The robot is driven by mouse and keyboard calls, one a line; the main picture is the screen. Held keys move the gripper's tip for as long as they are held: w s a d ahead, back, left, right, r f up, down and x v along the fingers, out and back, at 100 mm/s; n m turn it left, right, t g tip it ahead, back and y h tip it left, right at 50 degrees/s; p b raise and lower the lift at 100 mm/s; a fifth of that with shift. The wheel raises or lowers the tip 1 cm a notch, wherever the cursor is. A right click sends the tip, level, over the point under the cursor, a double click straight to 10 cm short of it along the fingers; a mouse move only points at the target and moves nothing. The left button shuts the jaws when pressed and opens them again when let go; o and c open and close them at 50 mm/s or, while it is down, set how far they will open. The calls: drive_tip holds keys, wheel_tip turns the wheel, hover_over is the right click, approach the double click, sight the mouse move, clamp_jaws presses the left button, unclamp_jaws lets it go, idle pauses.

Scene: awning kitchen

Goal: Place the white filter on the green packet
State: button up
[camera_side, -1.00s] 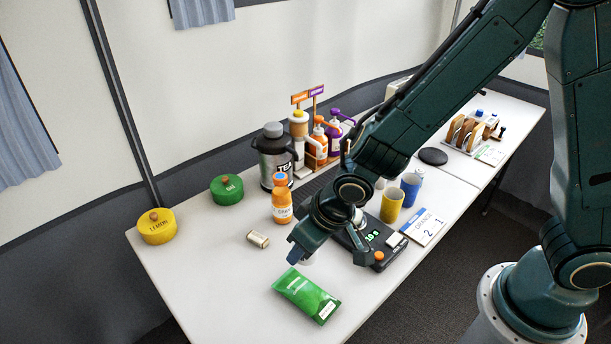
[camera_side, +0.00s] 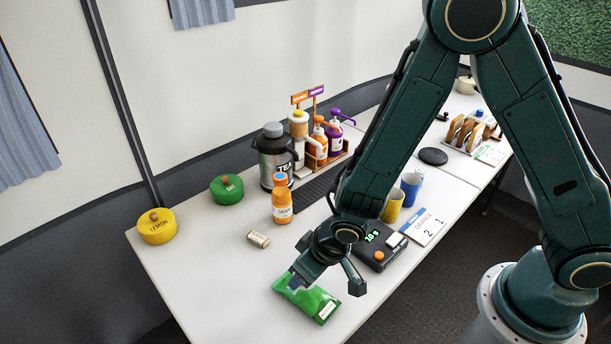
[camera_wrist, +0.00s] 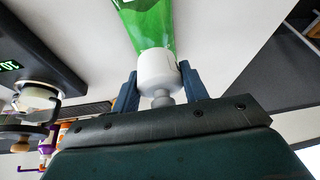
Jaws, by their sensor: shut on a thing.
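The green packet (camera_side: 318,304) lies flat near the front edge of the table, and part of it shows in the wrist view (camera_wrist: 146,22). My gripper (camera_side: 293,284) points down over the packet's upper left part. In the wrist view my gripper (camera_wrist: 160,92) is shut on the white filter (camera_wrist: 157,68), a short white cylinder with a narrower grey stem towards me. The filter overlaps the packet's end in that view. I cannot tell whether the filter touches the packet. In the side view the filter is hidden by the fingers.
A black scale (camera_side: 377,254) with a green readout and a white block stands right of my gripper. An orange bottle (camera_side: 282,200) and a small beige block (camera_side: 258,239) are behind it. Yellow (camera_side: 393,206) and blue (camera_side: 411,188) cups stand further right. The front left tabletop is clear.

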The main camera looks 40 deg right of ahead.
drive_tip(key=shift+f, duration=1.75)
drive_tip(key=shift+f, duration=0.15)
drive_tip(key=o, duration=1)
drive_tip(key=shift+r, duration=0.2)
drive_tip(key=shift+v, duration=6)
drive_tip(key=shift+d, duration=0.1)
